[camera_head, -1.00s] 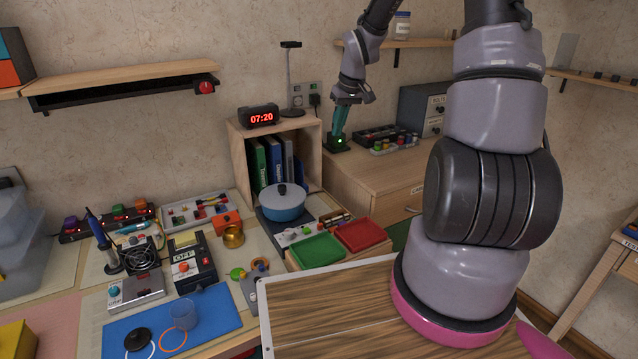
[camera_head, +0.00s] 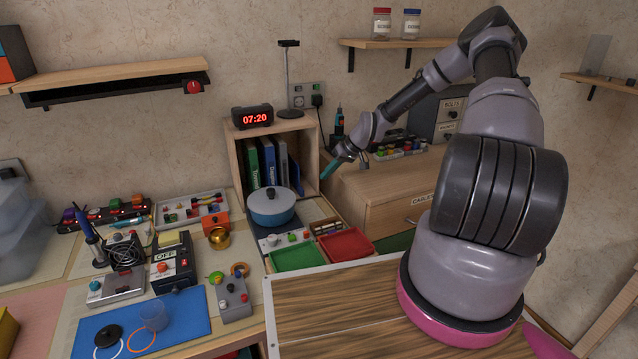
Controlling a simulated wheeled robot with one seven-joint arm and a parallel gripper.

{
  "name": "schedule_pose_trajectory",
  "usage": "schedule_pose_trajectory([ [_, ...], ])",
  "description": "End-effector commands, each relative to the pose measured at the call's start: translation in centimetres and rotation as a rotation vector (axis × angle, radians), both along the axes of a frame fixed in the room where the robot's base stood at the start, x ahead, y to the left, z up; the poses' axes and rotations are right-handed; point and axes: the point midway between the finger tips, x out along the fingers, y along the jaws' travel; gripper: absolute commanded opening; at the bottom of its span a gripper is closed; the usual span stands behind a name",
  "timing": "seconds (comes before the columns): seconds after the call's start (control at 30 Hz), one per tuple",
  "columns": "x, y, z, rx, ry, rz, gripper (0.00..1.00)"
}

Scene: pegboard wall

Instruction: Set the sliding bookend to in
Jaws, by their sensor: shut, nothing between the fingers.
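An open wooden cubby (camera_head: 236,150) stands at the back of the bench. It holds several upright binders (camera_head: 268,163), green, blue and grey. My gripper (camera_head: 329,170) has teal fingers, shut and empty. It points down and left, just right of the cubby's right wall in the picture. I cannot tell whether it touches the wall.
A blue pot (camera_head: 271,212) on a hot plate stands in front of the cubby. A clock (camera_head: 252,116) and a lamp (camera_head: 290,112) stand on top. Green (camera_head: 297,258) and red (camera_head: 346,245) trays lie in front. A wooden drawer cabinet (camera_head: 385,190) is to the right.

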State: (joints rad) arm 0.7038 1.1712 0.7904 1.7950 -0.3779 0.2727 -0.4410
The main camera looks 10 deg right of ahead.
Motion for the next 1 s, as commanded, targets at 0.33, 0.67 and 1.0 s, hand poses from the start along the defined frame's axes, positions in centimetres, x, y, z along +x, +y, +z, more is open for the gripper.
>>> schedule_pose_trajectory([
  [0.33,1.5,3.4,-4.9,0.001,0.004,0.002,0.0],
  [0.67,2.5,5.0,-7.4,-0.001,0.002,0.001,0.0],
  [1.0,2.5,5.0,-7.4,-0.001,0.002,0.001,0.0],
])
